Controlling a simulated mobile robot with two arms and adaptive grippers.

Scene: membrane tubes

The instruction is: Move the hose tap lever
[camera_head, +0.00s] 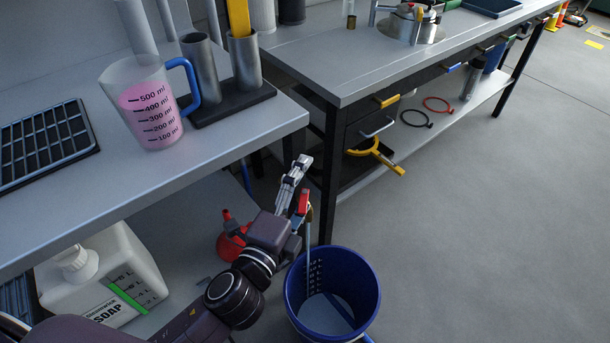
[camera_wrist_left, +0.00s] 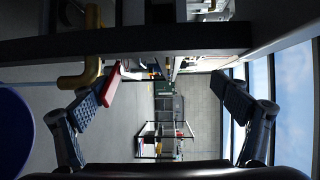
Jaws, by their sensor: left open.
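The hose tap's red lever (camera_head: 304,201) shows in the head view just beside my left gripper (camera_head: 299,184), between the two benches. The brass tap body (camera_head: 310,214) is mostly hidden behind the gripper and lever. In the left wrist view the red lever (camera_wrist_left: 111,83) and brass tap (camera_wrist_left: 82,75) are at the left, close to the tip of the left finger. My left gripper (camera_wrist_left: 165,100) is open, with a wide empty gap between its fingers. The lever looks very near that finger; I cannot tell whether they touch. My right gripper is not in view.
A blue bucket (camera_head: 365,292) stands on the floor below the tap. A beaker of pink liquid (camera_head: 143,105) and a tube rack (camera_head: 224,106) are on the left bench (camera_head: 232,148). A soap canister (camera_head: 125,270) is below it.

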